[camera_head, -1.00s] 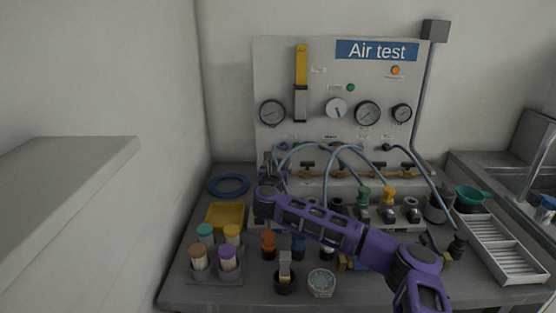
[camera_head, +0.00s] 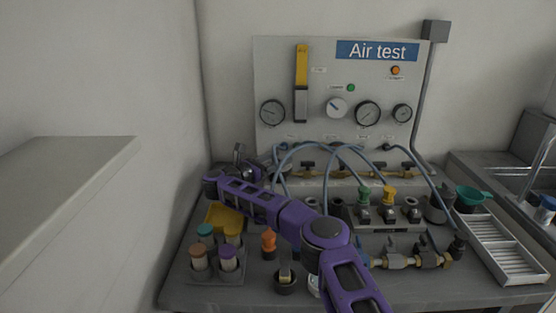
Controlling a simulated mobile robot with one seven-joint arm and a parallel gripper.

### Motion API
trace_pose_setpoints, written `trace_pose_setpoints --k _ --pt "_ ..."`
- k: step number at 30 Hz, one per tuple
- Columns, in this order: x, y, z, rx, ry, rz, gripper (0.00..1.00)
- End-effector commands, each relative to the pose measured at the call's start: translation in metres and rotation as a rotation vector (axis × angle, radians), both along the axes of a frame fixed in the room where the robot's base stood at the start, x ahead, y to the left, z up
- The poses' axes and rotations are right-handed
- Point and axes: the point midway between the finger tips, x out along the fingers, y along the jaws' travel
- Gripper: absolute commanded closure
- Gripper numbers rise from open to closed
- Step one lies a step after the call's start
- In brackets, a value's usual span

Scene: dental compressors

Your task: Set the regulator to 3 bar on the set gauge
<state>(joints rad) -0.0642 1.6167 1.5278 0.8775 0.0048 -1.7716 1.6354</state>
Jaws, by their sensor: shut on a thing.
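The Air test panel (camera_head: 320,70) stands upright at the back and carries several round gauges. The small white-faced dial (camera_head: 336,108) has a dark pointer slanting to the upper left. The large gauge (camera_head: 367,113) is right of it, with others at the left (camera_head: 272,113) and far right (camera_head: 402,113). Their labels and numbers are too small to read, so I cannot tell which is the set gauge. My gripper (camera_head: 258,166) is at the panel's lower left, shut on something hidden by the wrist. The regulator is not clearly visible; the held thing could be its knob.
Blue hoses (camera_head: 310,150) loop beside my gripper. A yellow tray (camera_head: 224,216) and a rack of capped tubes (camera_head: 217,265) lie below my forearm. Valves with green and yellow tops (camera_head: 389,197) and brass fittings (camera_head: 430,260) are to the right. A wall bounds the left.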

Motion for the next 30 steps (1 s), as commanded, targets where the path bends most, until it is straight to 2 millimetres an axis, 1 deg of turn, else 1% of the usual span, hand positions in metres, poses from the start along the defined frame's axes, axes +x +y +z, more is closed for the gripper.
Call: trace_pose_setpoints --k 13,29,30 --pt "0.0007 -0.0011 0.001 -0.001 -0.002 -0.1 0.91" --pt "0.0011 -0.0018 0.0007 -0.001 -0.001 -0.111 0.91" --pt "0.0011 -0.0018 0.0007 -0.002 -0.001 -0.111 0.33"
